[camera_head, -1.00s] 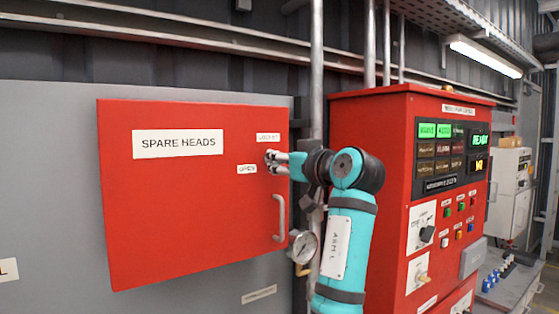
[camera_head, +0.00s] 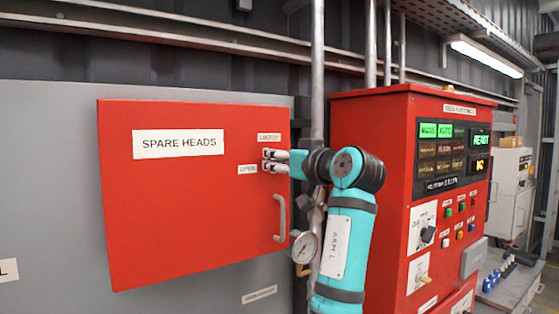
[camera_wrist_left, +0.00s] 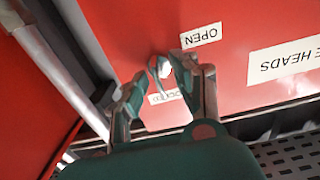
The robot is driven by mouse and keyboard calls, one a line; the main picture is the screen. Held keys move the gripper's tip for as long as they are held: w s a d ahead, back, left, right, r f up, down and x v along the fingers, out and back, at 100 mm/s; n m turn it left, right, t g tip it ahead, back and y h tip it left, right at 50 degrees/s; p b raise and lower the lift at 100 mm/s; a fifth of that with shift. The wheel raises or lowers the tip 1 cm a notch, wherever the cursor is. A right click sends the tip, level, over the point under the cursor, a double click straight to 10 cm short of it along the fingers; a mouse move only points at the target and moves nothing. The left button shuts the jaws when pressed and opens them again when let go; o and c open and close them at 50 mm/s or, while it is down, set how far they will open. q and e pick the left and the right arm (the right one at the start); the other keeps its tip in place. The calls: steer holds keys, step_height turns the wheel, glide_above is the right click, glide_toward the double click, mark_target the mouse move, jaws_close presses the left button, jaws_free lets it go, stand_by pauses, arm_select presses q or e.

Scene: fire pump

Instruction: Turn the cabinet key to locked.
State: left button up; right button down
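The red cabinet door (camera_head: 190,225) is closed, with an OPEN label (camera_head: 247,169) and a LOCKED label (camera_head: 269,137) near its upper right. My left gripper (camera_head: 269,160) is at the door between these labels, its fingers one above the other with a narrow gap. In the left wrist view, the silver key (camera_wrist_left: 160,68) sits between the two fingertips of my left gripper (camera_wrist_left: 162,74). The OPEN label (camera_wrist_left: 201,36) is beyond it and the LOCKED label (camera_wrist_left: 165,97) shows between the fingers. I cannot tell whether both fingertips touch the key. My right gripper is not in view.
A door handle (camera_head: 280,217) is below my left gripper. A pressure gauge (camera_head: 304,247) and a vertical pipe (camera_head: 317,70) stand right of the cabinet, close to my left arm. A red pump control panel (camera_head: 375,110) is further right.

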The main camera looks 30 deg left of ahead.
arm_select(q)
steer(key=shift+d+f, duration=0.1)
steer(key=shift+d, duration=0.1)
steer(key=v, duration=1.1)
steer(key=shift+s+d, duration=0.15)
steer(key=shift+d, duration=0.15)
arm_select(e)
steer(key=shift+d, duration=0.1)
